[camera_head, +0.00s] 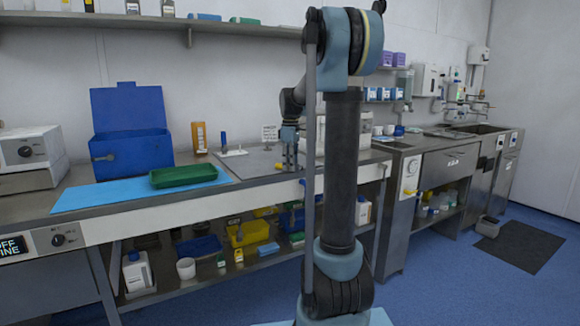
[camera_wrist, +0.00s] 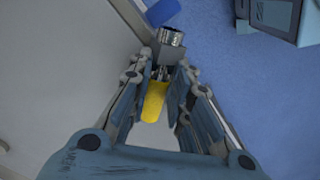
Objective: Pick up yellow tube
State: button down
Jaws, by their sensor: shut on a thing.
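The yellow tube (camera_wrist: 154,102) shows between the two fingers of my gripper (camera_wrist: 163,74) in the wrist view. The fingers converge and are shut at its upper end. A grey block and a silver cylinder (camera_wrist: 171,37) show just beyond the fingertips; whether they join the yellow tube I cannot tell.
A green tray (camera_head: 183,176) lies on a blue mat (camera_head: 90,199) to the left. A blue box (camera_head: 127,146) with its lid up and an orange-brown bottle (camera_head: 199,138) stand behind. A lower shelf holds bins and bottles.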

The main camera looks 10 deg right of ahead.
jog(key=c, duration=1.4)
grip_release()
jog(key=shift+a, duration=0.1)
notch_tip(320, 180, up, 12)
jog(key=shift+o, duration=0.2)
